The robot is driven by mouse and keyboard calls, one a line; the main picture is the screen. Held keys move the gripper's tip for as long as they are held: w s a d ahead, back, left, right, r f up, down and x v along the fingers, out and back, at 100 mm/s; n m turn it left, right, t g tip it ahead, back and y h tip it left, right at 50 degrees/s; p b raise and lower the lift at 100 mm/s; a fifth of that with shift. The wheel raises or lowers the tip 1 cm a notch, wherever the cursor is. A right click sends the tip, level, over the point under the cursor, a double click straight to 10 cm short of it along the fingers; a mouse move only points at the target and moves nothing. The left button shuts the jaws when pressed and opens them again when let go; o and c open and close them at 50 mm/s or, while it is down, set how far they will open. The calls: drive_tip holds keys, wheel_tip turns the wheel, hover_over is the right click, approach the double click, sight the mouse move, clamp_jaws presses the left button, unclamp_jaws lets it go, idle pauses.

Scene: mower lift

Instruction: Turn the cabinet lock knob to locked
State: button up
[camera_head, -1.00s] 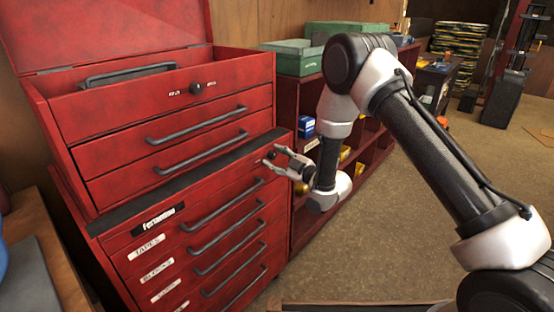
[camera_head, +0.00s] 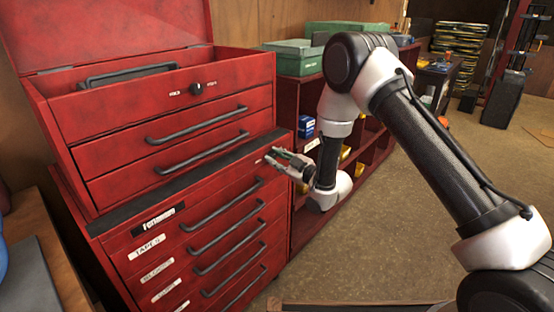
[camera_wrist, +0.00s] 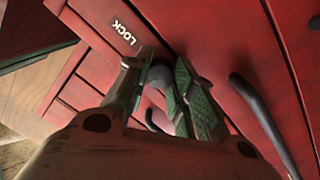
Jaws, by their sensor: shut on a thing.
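The lock knob (camera_wrist: 160,78) is a small dark round knob on the red cabinet's front, seen between the fingers in the wrist view. A white LOCK label (camera_wrist: 124,32) lies up and left of it. My gripper (camera_wrist: 159,70) is shut on the knob, with a green-padded finger on each side. In the head view my gripper (camera_head: 277,157) is at the upper right of the lower red cabinet (camera_head: 112,244), and its fingers hide the knob. Which way the knob points cannot be told.
The upper red chest (camera_head: 80,119) has its lid open and another dark knob (camera_head: 196,88) on its front. Grey drawer handles (camera_head: 222,236) stick out below my gripper. Red shelves (camera_head: 298,225) with small bins stand right of the cabinet.

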drive_tip(key=m, duration=0.7)
drive_tip(key=shift+m+g, duration=0.3)
drive_tip(key=shift+m, duration=0.1)
drive_tip(key=m, duration=0.4)
drive_tip(key=shift+m+g, duration=0.3)
drive_tip(key=shift+m, duration=1.6)
drive_tip(key=o, duration=1.1)
drive_tip(key=shift+c, duration=0.2)
drive_tip(key=shift+d, duration=0.1)
